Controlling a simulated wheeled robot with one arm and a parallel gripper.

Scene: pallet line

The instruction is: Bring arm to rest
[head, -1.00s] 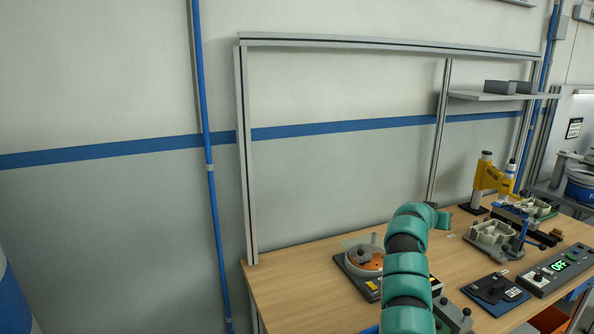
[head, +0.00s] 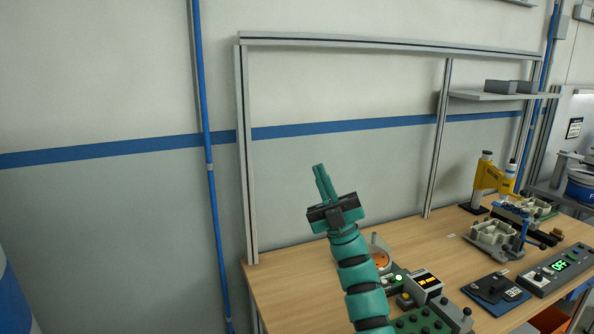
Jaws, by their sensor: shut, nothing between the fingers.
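My gripper (head: 323,184) is in the head view, raised above the left part of the workbench and pointing up and slightly left. Its two teal fingers are together with nothing between them. My teal and black arm reaches up from the bottom of the picture to it. The gripper is apart from the bench and from everything on it. My arm partly hides a round device with an orange part (head: 381,258) on the bench behind it.
The wooden workbench (head: 285,284) has a grey frame (head: 245,150) and a shelf (head: 490,95). On it are a yellow press (head: 489,178), a grey fixture (head: 495,233), a control box with a green display (head: 556,267) and a dark blue plate (head: 496,289). The wall space at left is clear.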

